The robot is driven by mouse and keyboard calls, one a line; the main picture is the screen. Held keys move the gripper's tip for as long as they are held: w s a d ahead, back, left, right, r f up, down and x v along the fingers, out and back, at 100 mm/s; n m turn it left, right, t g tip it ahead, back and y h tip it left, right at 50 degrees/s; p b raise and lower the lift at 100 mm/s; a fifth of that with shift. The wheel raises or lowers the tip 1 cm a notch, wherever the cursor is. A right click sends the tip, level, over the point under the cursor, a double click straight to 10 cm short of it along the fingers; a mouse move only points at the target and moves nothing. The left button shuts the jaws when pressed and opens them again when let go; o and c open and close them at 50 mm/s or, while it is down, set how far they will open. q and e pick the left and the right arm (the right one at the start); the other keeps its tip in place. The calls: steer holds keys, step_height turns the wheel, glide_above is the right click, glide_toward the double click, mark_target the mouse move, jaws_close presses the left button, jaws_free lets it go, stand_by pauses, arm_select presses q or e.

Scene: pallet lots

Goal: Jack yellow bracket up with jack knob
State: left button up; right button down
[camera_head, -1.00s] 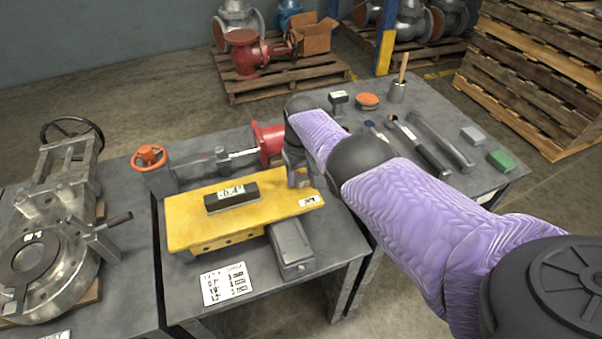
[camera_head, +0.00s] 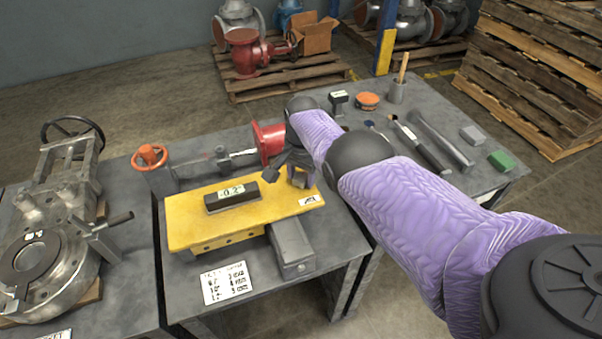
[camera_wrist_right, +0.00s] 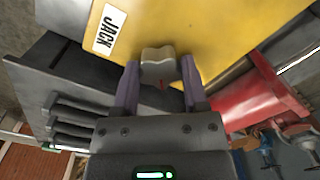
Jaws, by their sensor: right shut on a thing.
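The yellow bracket (camera_head: 185,225) lies on the grey bench, with a small dark digital level (camera_head: 215,205) on top showing about -0.2. A "JACK" label is on its right end and also shows in the right wrist view (camera_wrist_right: 111,27). The grey lobed jack knob (camera_wrist_right: 158,62) sits at the bracket's edge by that label. My right gripper (camera_head: 290,172) is at the bracket's right end. In the wrist view its purple fingers (camera_wrist_right: 160,80) are shut on the knob from both sides. My left gripper is not in view.
A red flanged part (camera_head: 268,140) stands close behind the gripper. A grey block (camera_head: 290,240) is against the bracket's front side. A printed card (camera_head: 227,284) lies at the bench front. A large metal valve (camera_head: 45,255) stands left; tools lie on the right bench.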

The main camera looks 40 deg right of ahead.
steer(key=shift+s+f+m, duration=0.1)
steer(key=shift+f+m, duration=0.05)
steer(key=shift+m, duration=0.75)
steer(key=m, duration=0.2)
steer(key=shift+m, duration=0.4)
steer(key=m, duration=0.4)
steer(key=shift+m, duration=2)
steer(key=m, duration=0.3)
steer(key=shift+m, duration=1.6)
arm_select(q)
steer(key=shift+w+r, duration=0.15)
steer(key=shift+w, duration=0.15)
arm_select(e)
steer(key=shift+m, duration=1.5)
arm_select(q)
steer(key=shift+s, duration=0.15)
